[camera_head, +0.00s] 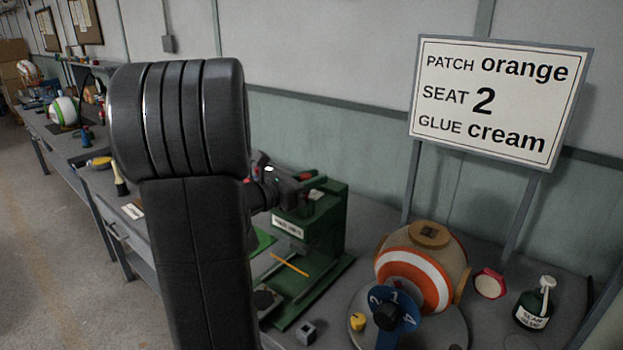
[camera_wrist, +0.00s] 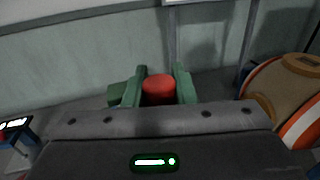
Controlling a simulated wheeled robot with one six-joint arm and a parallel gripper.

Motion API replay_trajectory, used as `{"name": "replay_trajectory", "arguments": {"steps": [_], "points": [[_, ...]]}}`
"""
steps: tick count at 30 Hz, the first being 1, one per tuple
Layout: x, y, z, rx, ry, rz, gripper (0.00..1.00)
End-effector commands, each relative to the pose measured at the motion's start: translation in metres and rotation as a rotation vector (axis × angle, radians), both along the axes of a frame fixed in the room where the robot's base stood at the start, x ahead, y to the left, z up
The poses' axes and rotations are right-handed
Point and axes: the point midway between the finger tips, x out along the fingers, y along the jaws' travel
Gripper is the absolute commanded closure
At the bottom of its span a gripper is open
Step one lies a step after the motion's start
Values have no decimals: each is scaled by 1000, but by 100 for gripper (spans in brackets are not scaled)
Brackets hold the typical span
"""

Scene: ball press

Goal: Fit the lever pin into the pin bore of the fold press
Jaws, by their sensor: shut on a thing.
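The green fold press (camera_head: 327,228) stands on the bench behind my arm in the head view, with a small white label on its front. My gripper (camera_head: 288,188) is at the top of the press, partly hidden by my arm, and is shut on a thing.
A striped ball (camera_head: 448,262) rests on a round stand with a blue numbered dial (camera_head: 398,308) to the right. A glue bottle (camera_head: 535,303), a red-rimmed dish (camera_head: 490,283) and a yellow knob (camera_head: 358,321) are nearby. A sign (camera_head: 492,103) stands behind: orange, 2, cream.

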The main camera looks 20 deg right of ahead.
Motion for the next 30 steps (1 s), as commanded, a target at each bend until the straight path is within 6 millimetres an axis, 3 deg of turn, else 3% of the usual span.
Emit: {"name": "replay_trajectory", "arguments": {"steps": [30], "points": [[0, 0, -27, 0, 0, 0, 99]]}}
